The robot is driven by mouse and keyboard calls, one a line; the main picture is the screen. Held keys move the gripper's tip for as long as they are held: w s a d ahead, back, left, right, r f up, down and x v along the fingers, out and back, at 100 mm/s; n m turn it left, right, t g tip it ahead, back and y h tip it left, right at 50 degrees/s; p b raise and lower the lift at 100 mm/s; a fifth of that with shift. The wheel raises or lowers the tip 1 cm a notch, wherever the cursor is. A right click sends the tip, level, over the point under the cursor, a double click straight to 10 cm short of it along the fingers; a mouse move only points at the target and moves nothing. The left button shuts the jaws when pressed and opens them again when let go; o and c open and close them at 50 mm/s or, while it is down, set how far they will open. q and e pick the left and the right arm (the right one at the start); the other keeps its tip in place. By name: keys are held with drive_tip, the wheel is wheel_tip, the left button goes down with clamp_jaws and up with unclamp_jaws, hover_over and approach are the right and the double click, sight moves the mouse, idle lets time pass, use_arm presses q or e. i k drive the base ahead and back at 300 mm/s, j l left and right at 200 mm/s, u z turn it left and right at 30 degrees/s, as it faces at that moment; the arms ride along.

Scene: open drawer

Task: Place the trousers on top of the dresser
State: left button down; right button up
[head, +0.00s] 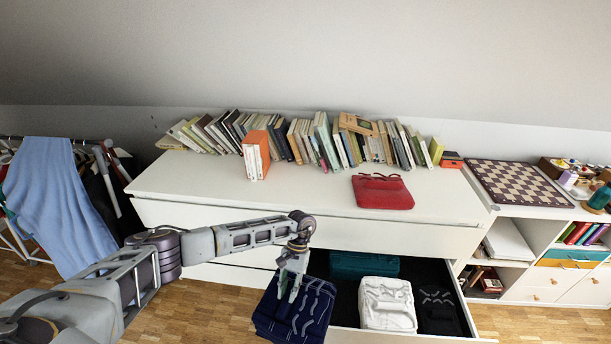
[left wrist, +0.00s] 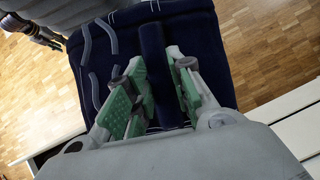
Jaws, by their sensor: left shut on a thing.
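The trousers (head: 312,311) are a dark navy folded bundle with pale stitched lines. My left gripper (head: 288,288) is shut on them from above. In the left wrist view a ridge of the trousers (left wrist: 152,58) stands between the green finger pads of my left gripper (left wrist: 158,95). The bundle hangs in front of the dresser, at the left end of the open drawer. The white dresser (head: 205,184) has a broad flat top, above and behind the trousers. My right gripper is in neither view.
A row of books (head: 300,138) lines the back of the dresser top. Bare top lies left of the orange book. The open drawer holds white folded clothes (head: 387,303), teal clothes (head: 350,265) and black clothes (head: 438,312).

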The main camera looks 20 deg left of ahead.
sight(439, 193)
drive_tip(key=l+u, duration=0.25)
drive_tip(key=l, duration=0.9)
drive_tip(key=l+u, duration=0.25)
drive_tip(key=l, duration=0.95)
drive_tip(key=l+u, duration=0.2)
drive_tip(key=l, duration=0.6)
drive_tip(key=l+u, duration=0.15)
drive_tip(key=l, duration=0.6)
drive_tip(key=i+l+u, duration=0.15)
drive_tip(key=l, duration=0.8)
drive_tip(key=l+u, duration=0.2)
drive_tip(key=l, duration=0.75)
